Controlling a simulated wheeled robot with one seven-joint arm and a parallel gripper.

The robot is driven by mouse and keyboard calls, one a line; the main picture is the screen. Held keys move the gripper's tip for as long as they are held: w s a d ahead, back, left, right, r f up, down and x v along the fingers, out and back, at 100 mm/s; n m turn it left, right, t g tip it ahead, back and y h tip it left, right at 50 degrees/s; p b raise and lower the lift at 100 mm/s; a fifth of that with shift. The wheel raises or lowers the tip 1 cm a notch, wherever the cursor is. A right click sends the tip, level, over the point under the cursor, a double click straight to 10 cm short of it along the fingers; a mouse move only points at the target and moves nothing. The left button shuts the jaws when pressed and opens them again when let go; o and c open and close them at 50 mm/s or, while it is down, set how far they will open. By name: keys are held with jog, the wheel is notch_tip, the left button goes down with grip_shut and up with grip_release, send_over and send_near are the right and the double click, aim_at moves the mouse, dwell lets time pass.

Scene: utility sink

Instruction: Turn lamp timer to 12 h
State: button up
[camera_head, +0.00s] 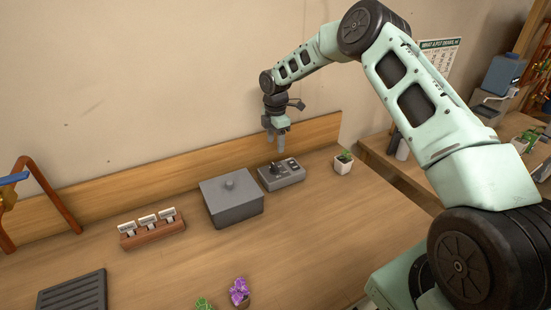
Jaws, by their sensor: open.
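The lamp timer appears to be the small grey box (287,178) near the back of the wooden counter. It has a dark raised knob on its left half and a small detail on its right half. Its markings are too small to read, so I cannot tell the knob's setting. My gripper (275,142) points down above the knob, fingers apart and empty. It looks a little above the box; from this view I cannot tell the exact gap.
A grey lidded box (231,203) stands just left of the timer. A wooden backboard (140,185) runs behind. A wooden holder with white labels (152,234) is further left. A purple flower (239,291) stands in front. The right front counter is clear.

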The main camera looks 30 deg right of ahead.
aim_at(275, 165)
notch_tip(275, 165, down, 9)
jog(key=p, duration=0.3)
jog(key=shift+f, duration=0.2)
jog(key=c, duration=1)
